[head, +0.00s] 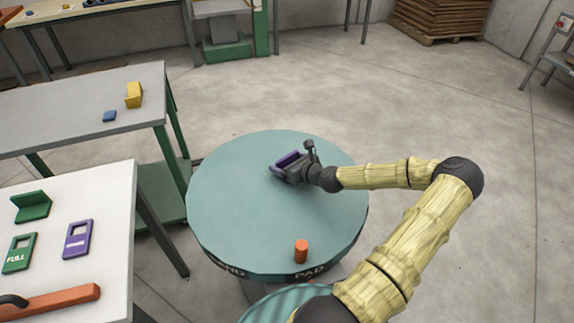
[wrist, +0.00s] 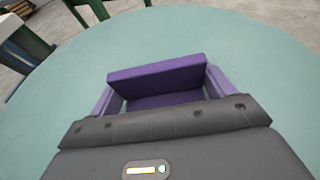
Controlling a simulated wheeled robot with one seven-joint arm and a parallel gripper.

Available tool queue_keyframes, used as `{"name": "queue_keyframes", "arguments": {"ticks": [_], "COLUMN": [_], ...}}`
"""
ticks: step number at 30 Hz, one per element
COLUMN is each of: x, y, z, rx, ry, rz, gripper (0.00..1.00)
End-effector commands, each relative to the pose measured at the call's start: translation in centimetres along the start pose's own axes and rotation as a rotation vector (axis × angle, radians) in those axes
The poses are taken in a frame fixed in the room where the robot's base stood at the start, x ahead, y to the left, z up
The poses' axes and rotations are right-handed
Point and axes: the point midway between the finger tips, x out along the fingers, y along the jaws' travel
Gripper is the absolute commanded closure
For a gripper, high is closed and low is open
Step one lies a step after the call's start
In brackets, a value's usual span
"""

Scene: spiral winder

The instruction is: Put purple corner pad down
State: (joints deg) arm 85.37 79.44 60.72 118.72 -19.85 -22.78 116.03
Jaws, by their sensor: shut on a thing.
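The purple corner pad (head: 287,160) is an L-shaped piece at my gripper on the round teal turntable (head: 230,215). In the wrist view the pad (wrist: 158,76) shows one upright wall and one flat part, between my two purple-tinted fingers. My gripper (head: 281,167) is shut on the pad, low over the turntable's upper middle. The pad's underside is hidden, so I cannot tell whether it touches the turntable (wrist: 245,50).
An orange cylinder (head: 301,251) stands near the turntable's front edge. On the left, a white table (head: 110,210) holds a green corner pad (head: 31,206), a green tag (head: 19,254) and a purple tag (head: 77,239). A grey table (head: 60,115) holds a yellow corner pad (head: 134,95) and blue block (head: 109,116).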

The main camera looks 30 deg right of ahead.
Motion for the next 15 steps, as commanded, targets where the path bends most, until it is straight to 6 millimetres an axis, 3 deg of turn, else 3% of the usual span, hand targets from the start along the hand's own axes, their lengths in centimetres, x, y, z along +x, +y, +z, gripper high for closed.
{"name": "queue_keyframes", "arguments": {"ticks": [13, 14, 15], "x": [0.35, 0.32, 0.32], "y": [0.01, 0.0, 0.0], "z": [-0.86, -0.78, -0.77], "rx": [0.001, 0.0, 0.0], "ry": [0.0, 0.0, 0.0], "rz": [0.0, 0.0, 0.0], "gripper": [0.41, 0.13, 0.05]}}
